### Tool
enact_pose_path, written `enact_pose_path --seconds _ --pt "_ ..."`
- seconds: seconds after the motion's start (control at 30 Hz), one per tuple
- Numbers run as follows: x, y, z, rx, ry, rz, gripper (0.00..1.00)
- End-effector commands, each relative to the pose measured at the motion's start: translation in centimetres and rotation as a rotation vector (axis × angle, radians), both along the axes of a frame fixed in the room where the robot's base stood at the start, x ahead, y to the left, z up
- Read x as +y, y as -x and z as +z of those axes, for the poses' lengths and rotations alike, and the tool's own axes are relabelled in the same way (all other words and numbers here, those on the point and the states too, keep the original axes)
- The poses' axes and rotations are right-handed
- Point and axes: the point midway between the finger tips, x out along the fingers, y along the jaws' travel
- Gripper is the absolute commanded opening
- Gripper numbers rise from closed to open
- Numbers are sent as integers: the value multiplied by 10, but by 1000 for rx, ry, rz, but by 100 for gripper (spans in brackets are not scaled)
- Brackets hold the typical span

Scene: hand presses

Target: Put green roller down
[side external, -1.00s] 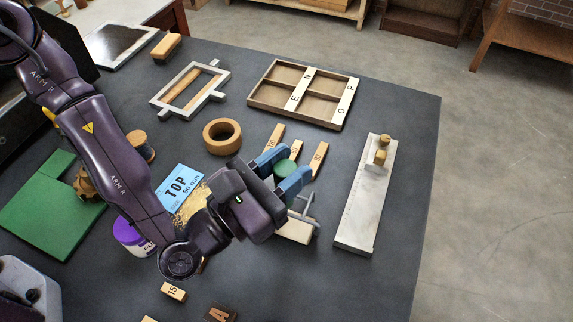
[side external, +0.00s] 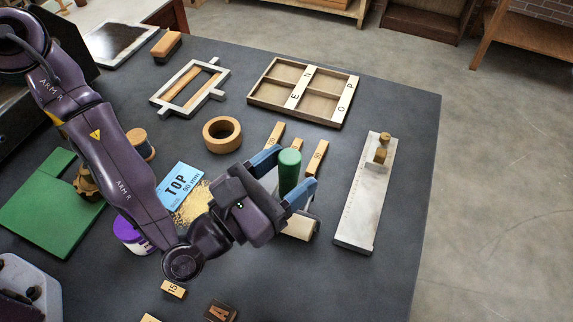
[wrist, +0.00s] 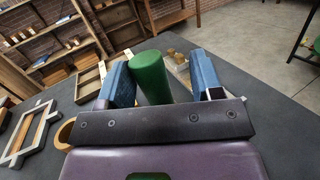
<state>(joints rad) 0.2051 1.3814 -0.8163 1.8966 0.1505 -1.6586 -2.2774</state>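The green roller (side external: 289,170) stands upright between the two blue fingers of my gripper (side external: 284,178). In the wrist view the roller (wrist: 150,78) is close to the left finger, and a clear gap separates it from the right finger. My gripper (wrist: 163,85) is open around the roller, with its fingers spread wider than the roller. The roller's lower end is hidden behind my gripper, so I cannot tell exactly what it stands on.
A pale wooden block (side external: 300,228) lies just below my gripper. Small numbered wooden blocks (side external: 316,158) lie behind the roller. A tan tape ring (side external: 222,134), a divided wooden tray (side external: 270,98) and a long pale board (side external: 357,215) surround it. Dark table is clear at the right front.

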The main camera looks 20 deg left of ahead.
Motion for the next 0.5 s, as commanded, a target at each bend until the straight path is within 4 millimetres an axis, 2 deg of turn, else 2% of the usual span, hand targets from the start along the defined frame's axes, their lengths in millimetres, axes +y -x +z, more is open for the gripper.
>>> enact_pose_path --seconds 0.37,0.5 --pt "0 -1 4 -8 5 2 60" --pt "0 -1 14 -11 6 1 60"
